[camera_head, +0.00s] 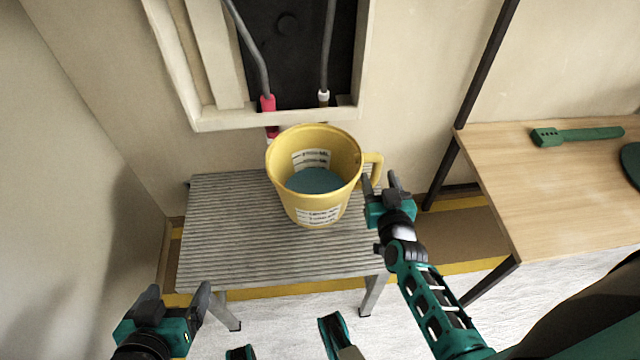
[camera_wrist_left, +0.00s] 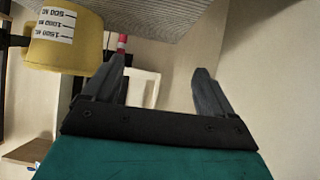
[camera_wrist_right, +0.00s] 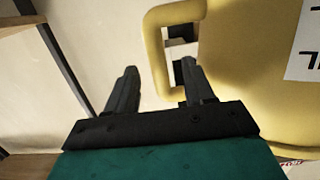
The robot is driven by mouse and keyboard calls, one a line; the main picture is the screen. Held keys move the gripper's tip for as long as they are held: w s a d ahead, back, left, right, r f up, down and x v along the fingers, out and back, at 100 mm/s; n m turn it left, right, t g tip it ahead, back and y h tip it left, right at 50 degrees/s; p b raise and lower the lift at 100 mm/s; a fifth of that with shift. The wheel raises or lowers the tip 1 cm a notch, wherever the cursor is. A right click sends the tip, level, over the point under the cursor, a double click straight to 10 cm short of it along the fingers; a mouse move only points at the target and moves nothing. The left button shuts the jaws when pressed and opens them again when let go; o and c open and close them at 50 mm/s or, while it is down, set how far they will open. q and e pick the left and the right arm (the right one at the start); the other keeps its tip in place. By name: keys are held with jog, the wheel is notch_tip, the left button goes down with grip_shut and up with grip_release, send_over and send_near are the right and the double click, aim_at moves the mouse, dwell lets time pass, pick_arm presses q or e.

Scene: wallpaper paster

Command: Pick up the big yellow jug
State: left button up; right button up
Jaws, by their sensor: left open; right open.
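The big yellow jug (camera_head: 340,203) stands upright on a grey slatted platform (camera_head: 230,235) in the head view, with blue-green contents and white measuring labels. Its handle (camera_head: 374,165) points right. My right gripper (camera_head: 383,183) is open beside the handle. In the right wrist view the handle (camera_wrist_right: 158,60) shows just beyond the open fingers (camera_wrist_right: 157,90), close to the right finger; I cannot tell if they touch. My left gripper (camera_head: 178,300) is open and empty, low at the left front of the platform. The left wrist view shows the jug (camera_wrist_left: 60,52) at upper left, away from the fingers (camera_wrist_left: 160,85).
A wooden table (camera_head: 530,190) stands at the right, bearing a green tool (camera_head: 577,135). A framed wall recess with a red-handled pipe (camera_head: 267,103) is behind the jug. A dark post (camera_head: 485,70) rises right of it. The platform left of the jug is clear.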

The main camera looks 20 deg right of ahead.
aim_at(377, 174)
jog(key=shift+w+d, duration=0.1)
jog(key=shift+w, duration=0.2)
jog(key=shift+w+d+f, duration=0.1)
jog(key=shift+w+f, duration=0.05)
jog(key=shift+w, duration=0.2)
jog(key=b+x, duration=0.2)
jog(key=x, duration=0.1)
jog(key=shift+w+d+f, duration=0.1)
jog(key=shift+w+d, duration=0.1)
jog(key=shift+w, duration=0.1)
jog(key=shift+w+d, duration=0.1)
jog(key=shift+w, duration=0.3)
pick_arm(q)
jog(key=shift+w+d+f, duration=0.25)
jog(key=shift+d+f, duration=0.1)
pick_arm(e)
grip_shut()
pick_arm(q)
jog(key=shift+d, duration=0.1)
pick_arm(e)
jog(key=shift+r, duration=0.2)
